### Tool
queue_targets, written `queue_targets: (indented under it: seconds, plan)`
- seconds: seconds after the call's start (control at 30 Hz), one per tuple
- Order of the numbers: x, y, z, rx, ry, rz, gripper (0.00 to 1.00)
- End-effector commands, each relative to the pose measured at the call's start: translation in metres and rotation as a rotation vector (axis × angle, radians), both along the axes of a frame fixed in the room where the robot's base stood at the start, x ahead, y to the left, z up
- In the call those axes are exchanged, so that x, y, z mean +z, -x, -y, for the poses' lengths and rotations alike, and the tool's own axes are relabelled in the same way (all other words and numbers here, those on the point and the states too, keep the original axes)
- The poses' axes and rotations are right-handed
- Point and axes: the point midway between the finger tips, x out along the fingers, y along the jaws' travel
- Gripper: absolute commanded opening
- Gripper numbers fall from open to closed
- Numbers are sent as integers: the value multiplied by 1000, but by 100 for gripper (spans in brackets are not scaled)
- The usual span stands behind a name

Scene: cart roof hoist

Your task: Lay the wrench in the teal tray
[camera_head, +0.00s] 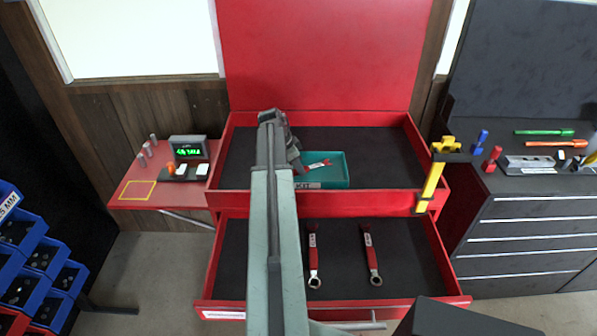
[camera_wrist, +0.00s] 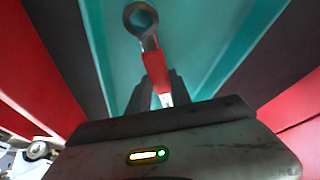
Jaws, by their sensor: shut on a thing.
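The teal tray (camera_head: 338,180) sits in the red chest's top compartment, with a label on its front wall. My gripper (camera_head: 298,162) is at the tray's left side, partly hidden by my arm. In the wrist view my gripper (camera_wrist: 160,92) is shut on a red-handled wrench (camera_wrist: 155,66), whose grey ring end points away over the teal tray (camera_wrist: 195,45). The wrench (camera_head: 319,164) also shows small over the tray in the head view. I cannot tell whether it touches the tray floor.
Two more red-handled wrenches (camera_head: 314,258) (camera_head: 371,256) lie in the open lower drawer (camera_head: 415,262). A yellow clamp-like tool (camera_head: 432,178) stands at the chest's right edge. A side shelf (camera_head: 133,190) on the left holds a small display (camera_head: 188,148). Blue bins (camera_head: 40,258) stand at far left.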

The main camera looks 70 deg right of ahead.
Motion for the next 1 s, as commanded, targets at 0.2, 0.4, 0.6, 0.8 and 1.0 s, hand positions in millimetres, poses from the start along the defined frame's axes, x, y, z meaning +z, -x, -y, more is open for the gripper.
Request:
queue_targets:
  seconds: [0.2, 0.4, 0.6, 0.8, 1.0]
  plan:
    - [-3, 0, 0, 0, 0, 0, 39]
    - [-3, 1, 0, -1, 0, 0, 47]
    - [3, 1, 0, -1, 0, 0, 47]
    - [31, -5, -6, -2, 1, 1, 47]
    - [75, -18, -18, 0, 0, 0, 47]
